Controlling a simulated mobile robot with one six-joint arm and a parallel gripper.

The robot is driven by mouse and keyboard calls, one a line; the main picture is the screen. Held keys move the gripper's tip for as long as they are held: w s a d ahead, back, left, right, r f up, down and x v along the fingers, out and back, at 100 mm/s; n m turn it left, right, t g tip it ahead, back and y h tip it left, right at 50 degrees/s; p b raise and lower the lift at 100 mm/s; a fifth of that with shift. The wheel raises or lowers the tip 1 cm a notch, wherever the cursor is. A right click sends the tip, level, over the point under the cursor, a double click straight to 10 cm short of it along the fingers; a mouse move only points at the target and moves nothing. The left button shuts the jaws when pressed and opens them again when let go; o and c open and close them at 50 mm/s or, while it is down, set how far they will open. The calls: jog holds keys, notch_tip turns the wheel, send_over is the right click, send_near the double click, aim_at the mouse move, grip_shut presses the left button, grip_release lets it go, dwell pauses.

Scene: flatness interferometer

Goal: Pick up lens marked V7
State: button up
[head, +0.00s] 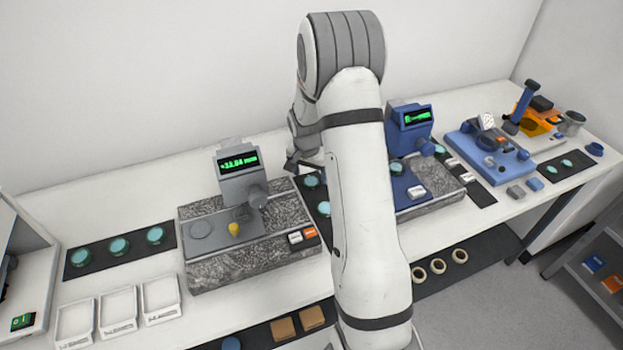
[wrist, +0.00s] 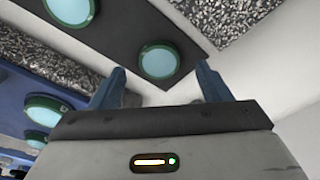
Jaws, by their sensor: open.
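My gripper (wrist: 163,80) is open and empty in the wrist view, with its blue fingers apart. A teal lens (wrist: 160,61) with a dark green rim lies on a dark mat (wrist: 120,42), just beyond the fingertips and between their lines. A second lens (wrist: 70,9) lies on the same mat. No marking is legible, so I cannot tell which lens is V7. In the head view my gripper (head: 303,163) is partly hidden by my arm. It is over the back of the bench, near a lens (head: 312,181) between the two instruments.
A grey instrument (head: 240,185) on a speckled stone base stands left of my arm, and a blue instrument (head: 408,135) stands right. Another dark mat (head: 90,262) with several lenses lies at the left. White trays (head: 118,312) stand in front of it.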

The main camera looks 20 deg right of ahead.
aim_at(311, 182)
jog(key=shift+w+d+f, duration=0.1)
jog(key=shift+d+f, duration=0.05)
jog(key=shift+f, duration=1.05)
jog(key=shift+c, duration=0.2)
jog(key=c, duration=1)
jog(key=shift+c, duration=0.2)
jog(key=shift+r, duration=0.15)
